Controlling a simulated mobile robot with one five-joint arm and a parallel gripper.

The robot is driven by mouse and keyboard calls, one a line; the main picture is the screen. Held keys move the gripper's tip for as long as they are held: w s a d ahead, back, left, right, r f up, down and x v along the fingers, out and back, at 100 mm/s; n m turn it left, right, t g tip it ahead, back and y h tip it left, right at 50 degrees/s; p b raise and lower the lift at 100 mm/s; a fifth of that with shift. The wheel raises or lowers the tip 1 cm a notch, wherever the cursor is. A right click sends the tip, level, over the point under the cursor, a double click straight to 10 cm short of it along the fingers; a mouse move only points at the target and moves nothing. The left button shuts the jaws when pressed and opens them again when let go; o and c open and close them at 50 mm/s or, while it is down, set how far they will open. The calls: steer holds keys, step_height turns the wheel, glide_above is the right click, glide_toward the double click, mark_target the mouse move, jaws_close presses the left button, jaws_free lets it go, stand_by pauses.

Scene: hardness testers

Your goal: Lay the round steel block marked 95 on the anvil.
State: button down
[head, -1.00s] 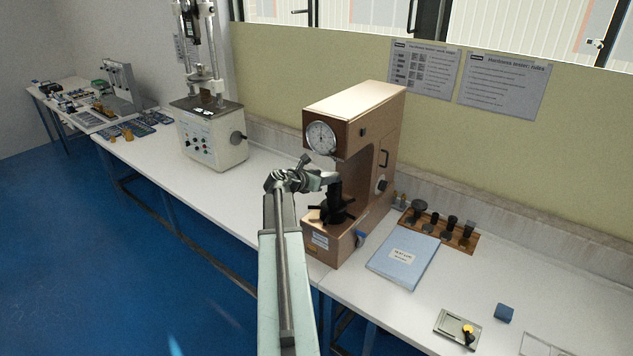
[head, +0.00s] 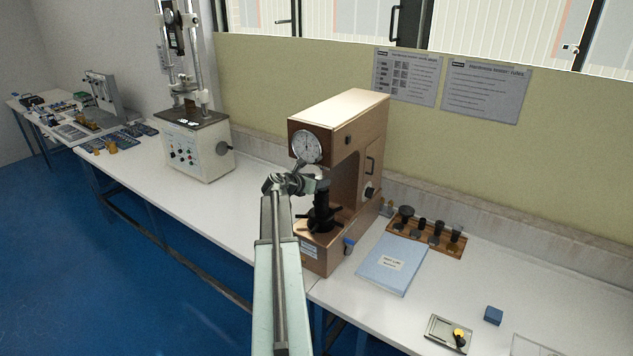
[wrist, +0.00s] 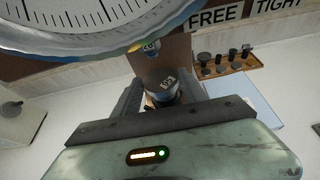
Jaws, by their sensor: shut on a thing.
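The hardness tester (head: 370,150) is a brown cabinet with a round dial. My gripper (head: 322,185) is at its open throat, below the dial and just at the top of the dark anvil post (head: 322,200). In the wrist view my gripper (wrist: 160,95) is shut on the round steel block (wrist: 162,88), a small grey disc whose top marking is small and turned. The block is below the indenter tip (wrist: 147,47). The anvil's top is hidden by the block and fingers, so I cannot tell whether they touch.
The dial (wrist: 95,20) hangs close above my gripper. A blue folder (head: 393,263) and a wooden rack of dark anvils (head: 430,232) lie to the right. A small tray (head: 448,334) and a blue block (head: 493,315) lie nearer.

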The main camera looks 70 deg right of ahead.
steer(key=shift+f, duration=0.2)
stand_by(0.3)
steer(key=c, duration=0.6)
jaws_free()
steer(key=shift+o, duration=0.2)
steer(key=shift+c, duration=1)
steer(key=w+a, duration=0.1)
steer(key=a, duration=0.5)
steer(key=shift+w+a+r, duration=0.3)
steer(key=shift+w+a, duration=0.05)
steer(key=shift+a, duration=0.05)
